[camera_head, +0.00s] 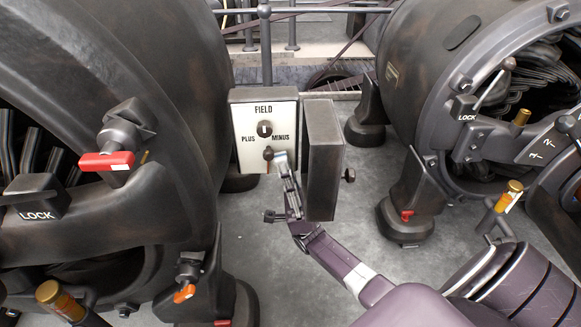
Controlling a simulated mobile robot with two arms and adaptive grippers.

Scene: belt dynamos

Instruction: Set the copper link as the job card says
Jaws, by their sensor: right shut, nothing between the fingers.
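A FIELD box (247,152) with a white face stands between two dynamos, marked PLUS at left and MINUS at right. A dark round post with a pale slot (264,129) sits at its middle, and a dark knob (268,154) sits below. My right gripper (281,160) is shut and empty, its tips at the lower right of the face, close beside the lower knob. I cannot tell whether they touch. I cannot clearly make out the copper link; the gripper covers part of the face. No job card shows. My left gripper is out of view.
The box's dark door (325,160) stands open just right of my right gripper. A large dynamo (150,50) with a red-handled lock (107,161) fills the left. Another dynamo (425,60) stands at the right. Grey floor (365,200) lies between them.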

